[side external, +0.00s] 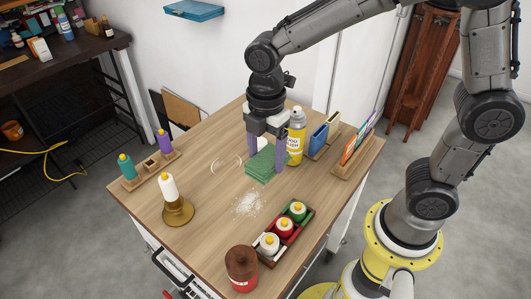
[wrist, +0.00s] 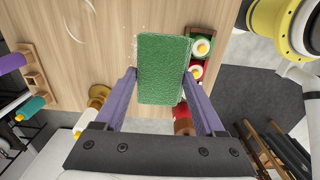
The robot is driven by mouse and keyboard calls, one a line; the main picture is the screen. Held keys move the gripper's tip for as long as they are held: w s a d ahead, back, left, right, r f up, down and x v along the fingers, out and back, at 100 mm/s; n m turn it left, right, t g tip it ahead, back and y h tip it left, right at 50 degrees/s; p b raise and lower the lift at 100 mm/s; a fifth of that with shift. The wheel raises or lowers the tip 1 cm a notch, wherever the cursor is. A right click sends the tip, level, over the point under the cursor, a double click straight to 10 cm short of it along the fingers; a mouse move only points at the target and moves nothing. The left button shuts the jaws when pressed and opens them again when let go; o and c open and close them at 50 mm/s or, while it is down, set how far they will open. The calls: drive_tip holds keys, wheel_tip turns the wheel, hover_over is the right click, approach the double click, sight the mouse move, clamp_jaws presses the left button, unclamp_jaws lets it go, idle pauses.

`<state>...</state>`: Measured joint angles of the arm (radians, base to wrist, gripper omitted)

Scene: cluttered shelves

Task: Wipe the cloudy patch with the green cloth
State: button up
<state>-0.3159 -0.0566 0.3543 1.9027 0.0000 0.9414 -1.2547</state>
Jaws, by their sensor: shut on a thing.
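The green cloth (side external: 262,164), a thick folded pad, is between the two purple fingers of my gripper (side external: 267,160). It fills the middle of the wrist view (wrist: 163,68), with the gripper (wrist: 160,76) shut on its sides. The cloth is at or just above the table; I cannot tell if it touches. A faint pale ring-shaped mark (side external: 227,165) lies on the wood left of the cloth, and its ring also shows in the wrist view (wrist: 93,8). A white powdery patch (side external: 247,202) lies in front of the cloth, largely hidden by it in the wrist view.
A yellow spray can (side external: 297,138) stands close right of my gripper. Bare wood lies around both marks.

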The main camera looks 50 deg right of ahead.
drive_tip(key=o, duration=0.5)
drive_tip(key=c, duration=0.9)
drive_tip(key=shift+w, duration=0.15)
drive_tip(key=shift+w+a+f, duration=0.5)
drive_tip(key=shift+a+f, duration=0.75)
drive_tip(key=shift+f, duration=0.7)
drive_tip(key=shift+w+a+f, duration=0.5)
drive_tip(key=shift+a+f, duration=0.7)
drive_tip(key=shift+f, duration=0.8)
drive_tip(key=shift+w+a+f, duration=0.5)
drive_tip(key=shift+a+f, duration=0.75)
drive_tip(key=shift+f, duration=0.7)
